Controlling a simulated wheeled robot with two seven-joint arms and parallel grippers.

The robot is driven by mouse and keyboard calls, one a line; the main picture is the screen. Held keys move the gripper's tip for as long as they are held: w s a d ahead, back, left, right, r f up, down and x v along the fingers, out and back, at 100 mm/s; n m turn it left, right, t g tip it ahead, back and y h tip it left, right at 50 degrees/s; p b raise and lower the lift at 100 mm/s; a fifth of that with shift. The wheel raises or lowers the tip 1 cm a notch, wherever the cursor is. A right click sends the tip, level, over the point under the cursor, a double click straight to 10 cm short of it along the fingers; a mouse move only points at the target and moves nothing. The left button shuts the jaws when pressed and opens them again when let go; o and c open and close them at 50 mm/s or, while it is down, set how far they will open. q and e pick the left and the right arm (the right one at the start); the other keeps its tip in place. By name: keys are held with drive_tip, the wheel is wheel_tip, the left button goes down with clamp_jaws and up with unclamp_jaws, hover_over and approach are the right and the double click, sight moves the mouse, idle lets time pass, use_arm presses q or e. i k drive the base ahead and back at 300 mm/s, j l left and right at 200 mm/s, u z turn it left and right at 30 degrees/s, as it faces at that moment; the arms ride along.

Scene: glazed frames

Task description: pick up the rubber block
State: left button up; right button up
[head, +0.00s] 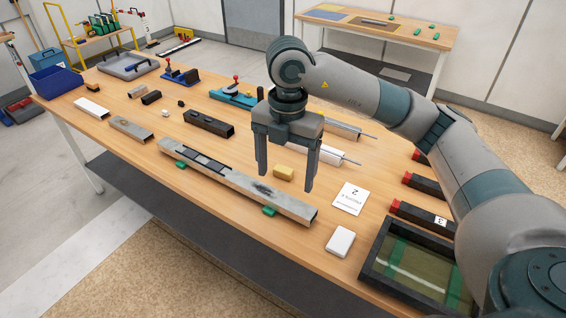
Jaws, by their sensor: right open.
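My right gripper (286,181) points down over the middle of the wooden table, its two fingers spread apart and nothing gripped. A small black block (151,97) lies farther back on the left of the table. No label shows which block is rubber. My left gripper is not in view.
A long grey metal profile (290,207) lies in front of the gripper on green pads. A white card (348,198), a white block (340,241) and a dark-framed glass pane (375,262) are to the right. Cylinders with rods (318,154) lie behind.

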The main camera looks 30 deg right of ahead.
sight(281, 172)
drive_tip(key=i+l, duration=0.65)
drive_tip(key=i, duration=0.25)
